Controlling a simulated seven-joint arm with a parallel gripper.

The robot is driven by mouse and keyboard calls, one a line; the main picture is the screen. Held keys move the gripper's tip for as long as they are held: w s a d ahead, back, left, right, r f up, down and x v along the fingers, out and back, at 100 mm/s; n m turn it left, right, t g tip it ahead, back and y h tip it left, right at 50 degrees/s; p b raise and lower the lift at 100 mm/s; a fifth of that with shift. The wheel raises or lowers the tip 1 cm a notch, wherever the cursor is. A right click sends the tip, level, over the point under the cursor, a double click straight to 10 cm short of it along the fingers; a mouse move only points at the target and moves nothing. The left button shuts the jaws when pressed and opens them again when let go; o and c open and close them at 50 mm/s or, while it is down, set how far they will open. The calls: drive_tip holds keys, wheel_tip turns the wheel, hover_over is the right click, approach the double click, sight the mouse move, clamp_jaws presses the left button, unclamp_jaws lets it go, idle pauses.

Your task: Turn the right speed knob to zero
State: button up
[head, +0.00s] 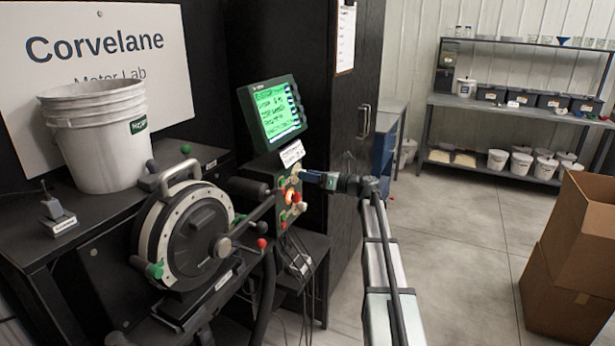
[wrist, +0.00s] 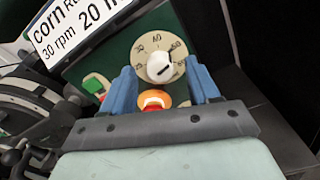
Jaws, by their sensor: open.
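A round cream dial with a pale speed knob (wrist: 159,67) in its middle shows in the wrist view, on a dark green panel (wrist: 118,58). Numbers such as 30 and 60 ring the dial. My gripper (wrist: 160,70) is open, with one blue finger on each side of the dial; I cannot tell whether either touches it. In the head view my gripper (head: 304,177) is at the upper part of the control panel (head: 288,207) and hides part of it. Which side's knob this is cannot be told for certain.
An orange-and-red button (wrist: 153,98) sits just below the dial, between the fingers. A green display (head: 272,112) stands above the panel. The drum-shaped meter (head: 190,238) and a white bucket (head: 97,135) are at the left. Cardboard boxes (head: 575,260) stand at the right; the floor between is clear.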

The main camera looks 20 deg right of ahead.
drive_tip(key=shift+w+a, duration=0.45)
drive_tip(key=c, duration=1)
drive_tip(key=shift+c, duration=0.2)
